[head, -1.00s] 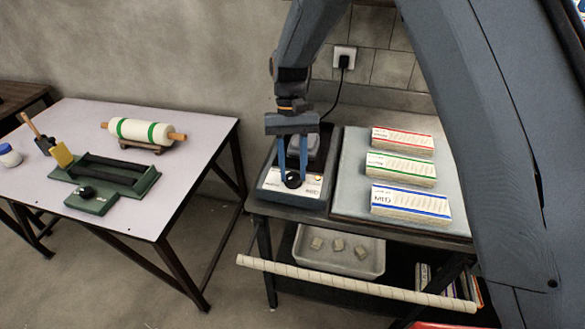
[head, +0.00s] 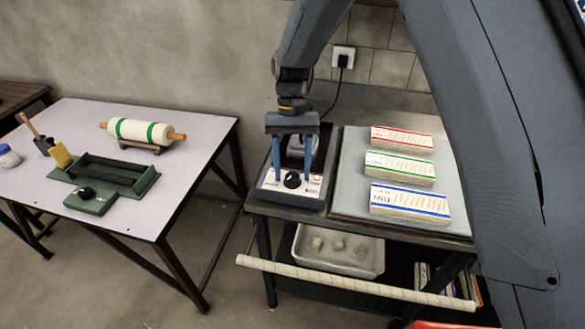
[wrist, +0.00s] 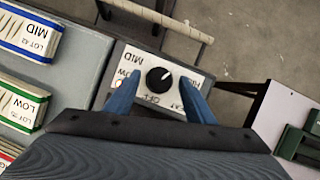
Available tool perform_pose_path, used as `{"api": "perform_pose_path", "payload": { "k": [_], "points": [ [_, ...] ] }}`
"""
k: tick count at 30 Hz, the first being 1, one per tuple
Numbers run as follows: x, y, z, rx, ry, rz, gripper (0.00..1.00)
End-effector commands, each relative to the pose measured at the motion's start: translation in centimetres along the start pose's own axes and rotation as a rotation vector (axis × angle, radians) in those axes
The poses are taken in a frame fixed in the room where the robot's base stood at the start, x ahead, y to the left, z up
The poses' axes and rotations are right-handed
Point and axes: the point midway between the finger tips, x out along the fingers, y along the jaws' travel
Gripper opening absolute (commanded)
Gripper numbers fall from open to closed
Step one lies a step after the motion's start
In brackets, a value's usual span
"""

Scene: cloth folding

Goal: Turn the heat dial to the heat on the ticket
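The heat dial (head: 292,180) is a black round knob on the pale front panel of a dark heating unit (head: 266,187). In the wrist view, the dial (wrist: 159,80) has a white mark that points to the upper right. MID is printed up and left of it, and LOW is partly hidden behind a finger. My gripper (head: 292,172) points down over the panel, its blue fingers apart on either side of the dial. In the wrist view, gaps show between the fingers (wrist: 160,85) and the knob. I cannot single out a separate ticket.
Labelled packs stand right of the unit: blue-striped MID (head: 410,202), green-striped LOW (wrist: 20,103) and red-striped (head: 402,139). A tray (head: 350,257) of small blocks sits below. A table (head: 190,195) at left holds a roller (head: 140,131) and green fixture (head: 92,200).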

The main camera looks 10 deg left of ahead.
Motion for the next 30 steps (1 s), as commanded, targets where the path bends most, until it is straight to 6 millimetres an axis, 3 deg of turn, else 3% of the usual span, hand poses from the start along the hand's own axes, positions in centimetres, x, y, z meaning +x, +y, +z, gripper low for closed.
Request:
{"api": "perform_pose_path", "payload": {
  "k": [7,15,21,30],
  "points": [
    [-1.0,0.0,-0.2,0.000,0.004,-0.001,0.49],
    [-5.3,0.0,-0.2,0.000,0.004,-0.001,0.49],
    [-7.4,0.0,-0.1,0.000,0.002,0.000,0.49],
    [-7.8,0.0,0.0,0.000,0.000,0.000,0.49]
  ]
}}
